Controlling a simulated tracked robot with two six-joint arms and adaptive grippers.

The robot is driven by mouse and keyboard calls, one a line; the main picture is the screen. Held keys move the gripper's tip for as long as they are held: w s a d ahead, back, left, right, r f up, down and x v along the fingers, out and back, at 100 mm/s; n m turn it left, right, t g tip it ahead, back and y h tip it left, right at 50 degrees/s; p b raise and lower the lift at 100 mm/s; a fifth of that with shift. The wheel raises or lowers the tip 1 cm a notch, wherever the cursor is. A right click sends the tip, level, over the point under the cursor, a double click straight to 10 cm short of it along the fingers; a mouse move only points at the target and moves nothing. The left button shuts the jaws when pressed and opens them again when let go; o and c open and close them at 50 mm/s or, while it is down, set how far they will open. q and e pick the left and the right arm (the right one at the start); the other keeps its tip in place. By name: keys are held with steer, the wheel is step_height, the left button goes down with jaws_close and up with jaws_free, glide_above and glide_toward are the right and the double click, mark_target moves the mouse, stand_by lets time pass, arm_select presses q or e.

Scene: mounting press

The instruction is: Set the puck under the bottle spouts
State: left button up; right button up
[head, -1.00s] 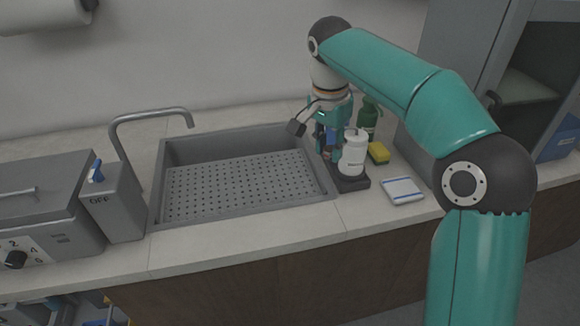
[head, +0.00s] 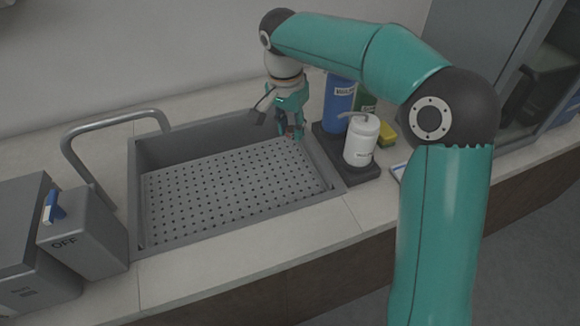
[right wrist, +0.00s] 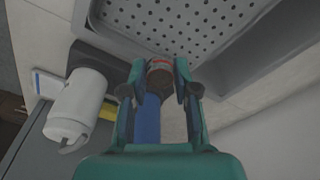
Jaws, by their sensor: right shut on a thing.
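My right gripper (head: 292,134) is shut on the puck and hangs over the sink's back right part. In the right wrist view the puck (right wrist: 160,70), brownish with a reddish and pale band, sits between the fingertips; in the head view it can hardly be made out. A white bottle (head: 360,143) with a spout, a blue bottle (head: 338,102) and a green bottle (head: 366,104) stand just right of the gripper, on or by a dark tray (head: 362,173). The white and blue bottles (right wrist: 148,120) also show in the right wrist view. My left gripper is out of view.
A sink (head: 143,205) with a perforated bottom (head: 230,190) lies empty below. A bent tap (head: 110,123) rises at its left, beside a grey box marked OFF (head: 85,235). A yellow-green sponge (head: 387,134) and a white-blue pad (head: 398,171) lie right of the bottles.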

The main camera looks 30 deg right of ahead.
mark_target(292, 173)
step_height(292, 173, down, 13)
steer(key=shift+r, duration=0.1)
stand_by(0.3)
steer(key=shift+b, duration=0.4)
steer(key=o, duration=0.9)
steer(key=shift+o, duration=0.2)
step_height(292, 173, up, 12)
steer(key=a, duration=0.1)
steer(key=shift+s+a+p, duration=0.15)
steer(key=shift+s+p, duration=0.2)
steer(key=shift+p, duration=0.1)
